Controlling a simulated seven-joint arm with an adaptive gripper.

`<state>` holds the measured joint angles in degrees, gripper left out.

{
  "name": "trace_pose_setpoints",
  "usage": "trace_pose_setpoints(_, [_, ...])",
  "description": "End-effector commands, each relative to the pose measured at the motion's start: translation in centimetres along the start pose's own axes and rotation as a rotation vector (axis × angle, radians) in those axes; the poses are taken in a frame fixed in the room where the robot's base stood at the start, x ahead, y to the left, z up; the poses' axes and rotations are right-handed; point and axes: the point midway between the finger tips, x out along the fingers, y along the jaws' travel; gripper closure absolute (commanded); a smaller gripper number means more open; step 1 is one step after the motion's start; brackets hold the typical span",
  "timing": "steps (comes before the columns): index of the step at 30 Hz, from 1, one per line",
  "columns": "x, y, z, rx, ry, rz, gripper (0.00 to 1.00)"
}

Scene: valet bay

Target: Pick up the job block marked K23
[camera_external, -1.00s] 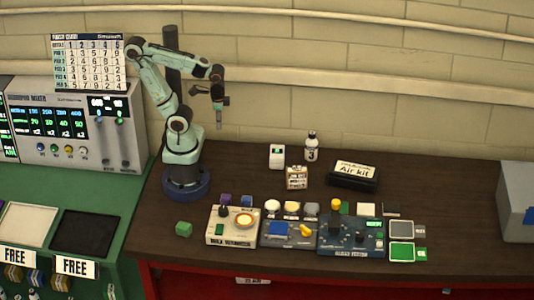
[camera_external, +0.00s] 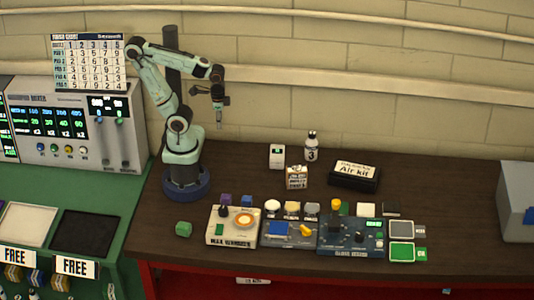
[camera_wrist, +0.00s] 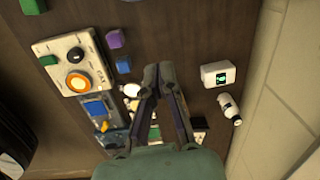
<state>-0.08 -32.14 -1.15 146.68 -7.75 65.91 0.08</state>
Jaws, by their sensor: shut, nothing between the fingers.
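My gripper (camera_external: 219,124) hangs in the air above the back of the bench, to the right of my base. In the wrist view its fingers (camera_wrist: 158,72) are shut together and empty. Small blocks lie on the bench: a green one (camera_external: 183,229) at the left, a purple one (camera_external: 226,199) and a blue one (camera_external: 247,201) behind the white panel. The wrist view also shows the green block (camera_wrist: 33,6), the purple block (camera_wrist: 115,38) and the blue block (camera_wrist: 123,64), all apart from the fingers. I cannot read a K23 mark on any block.
A white panel (camera_external: 232,238) with knob and round button, a blue panel (camera_external: 289,241) and a dark blue panel (camera_external: 350,245) line the front. A white device (camera_external: 277,156), a bottle (camera_external: 311,147) and an Air kit box (camera_external: 353,182) stand behind.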

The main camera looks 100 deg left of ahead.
Motion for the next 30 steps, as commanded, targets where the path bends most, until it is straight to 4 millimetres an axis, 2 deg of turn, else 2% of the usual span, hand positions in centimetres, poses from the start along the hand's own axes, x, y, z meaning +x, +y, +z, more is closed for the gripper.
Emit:
trace_pose_setpoints(9, [0.0,0.0,0.0,0.000,0.000,0.000,1.00])
trace_pose_setpoints(11, [0.0,0.0,0.0,0.000,0.000,0.000,0.84])
trace_pose_setpoints(16, [0.0,0.0,0.0,0.000,0.000,0.000,0.31])
trace_pose_setpoints(17, [0.0,0.0,0.0,0.000,0.000,0.000,0.26])
trace_pose_setpoints(26, [0.0,0.0,-0.1,-0.003,0.005,0.000,0.26])
trace_pose_setpoints(28, [-0.1,0.0,-0.8,-0.008,0.038,0.002,0.26])
trace_pose_setpoints(30, [-1.3,0.3,-3.1,-0.010,0.139,0.013,0.26])
